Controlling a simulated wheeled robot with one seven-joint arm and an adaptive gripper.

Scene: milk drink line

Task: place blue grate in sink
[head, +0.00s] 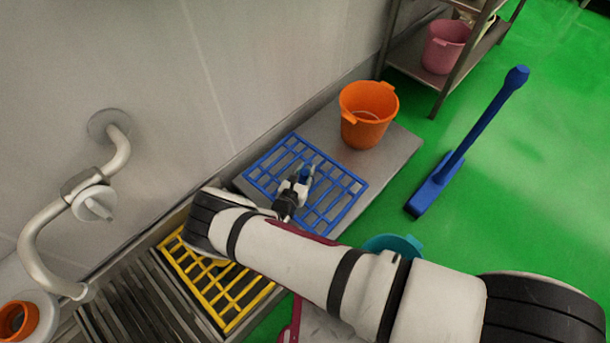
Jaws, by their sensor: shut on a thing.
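The blue grate (345,187) is a flat rectangular lattice. It lies on or just above the grey bench top, in front of the orange bucket; I cannot tell whether it touches the surface. My gripper (303,176) is over the middle of the grate and shut on one of its bars. My arm reaches in from the lower right. The sink (120,292) appears to be the slatted metal basin at the lower left, under the wall tap (45,235). My arm hides part of the area between the grate and the sink.
A yellow grate (235,309) lies at the sink's right side, partly under my arm. The orange bucket (367,128) stands on the bench (398,150) behind the blue grate. A blue brush (465,145) stands on the green floor at right. A teal bucket (392,244) is partly hidden by my arm.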

